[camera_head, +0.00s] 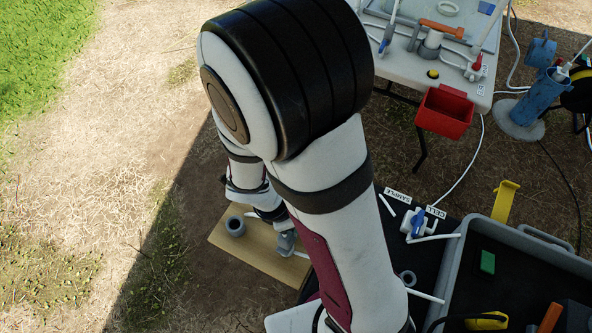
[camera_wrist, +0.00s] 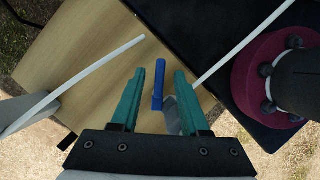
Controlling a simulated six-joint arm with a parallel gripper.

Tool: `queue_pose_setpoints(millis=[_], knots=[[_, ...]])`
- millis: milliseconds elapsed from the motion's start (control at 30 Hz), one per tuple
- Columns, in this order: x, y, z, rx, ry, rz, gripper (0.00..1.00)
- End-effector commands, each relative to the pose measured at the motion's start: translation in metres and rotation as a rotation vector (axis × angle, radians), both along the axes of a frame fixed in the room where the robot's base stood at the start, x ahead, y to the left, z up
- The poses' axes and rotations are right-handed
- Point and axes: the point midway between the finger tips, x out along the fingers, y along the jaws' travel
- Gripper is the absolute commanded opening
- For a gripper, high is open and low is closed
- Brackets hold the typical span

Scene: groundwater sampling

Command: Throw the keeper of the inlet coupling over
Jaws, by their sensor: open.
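A blue lever (camera_wrist: 157,88), which looks like the keeper of the inlet coupling, stands out between my fingers in the wrist view. My gripper (camera_wrist: 160,73) is open, with one teal finger on each side of the lever and a gap visible to the left finger. A grey piece (camera_wrist: 172,112) shows beside the lever, partly hidden by the right finger. Whether either finger touches anything is unclear. In the head view my arm hides most of the gripper and the lever; a grey fitting (camera_head: 285,243) shows near the arm's end, over the wooden board (camera_head: 232,249).
White tubes (camera_wrist: 100,65) run on both sides of my fingers. A dark mat (camera_head: 440,250) with a blue-handled valve (camera_head: 415,223) and a grey crate (camera_head: 515,238) are at right. A red bin (camera_head: 444,110) hangs from the white table.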

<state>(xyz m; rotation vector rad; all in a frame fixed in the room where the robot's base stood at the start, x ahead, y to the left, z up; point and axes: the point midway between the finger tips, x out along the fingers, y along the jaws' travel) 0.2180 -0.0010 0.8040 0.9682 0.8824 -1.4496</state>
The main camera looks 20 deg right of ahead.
Motion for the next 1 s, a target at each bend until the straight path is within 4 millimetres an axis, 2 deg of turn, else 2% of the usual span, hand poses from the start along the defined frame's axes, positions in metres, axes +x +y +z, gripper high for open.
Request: queue_pose_setpoints(millis=[167, 400, 433, 733, 900, 1000], knots=[[0.0001, 0.0000, 0.0000, 0.000, 0.000, -0.001, 0.45], [0.0002, 0.0001, 0.0002, 0.000, 0.000, -0.001, 0.04], [0.0002, 0.0001, 0.0002, 0.000, 0.000, -0.001, 0.00], [-0.0002, 0.0001, 0.0003, 0.000, -0.001, -0.037, 0.00], [-0.0065, 0.0017, 0.0002, 0.000, -0.002, -0.363, 0.00], [-0.0090, 0.0031, 0.0003, 0.000, -0.001, -0.468, 0.00]])
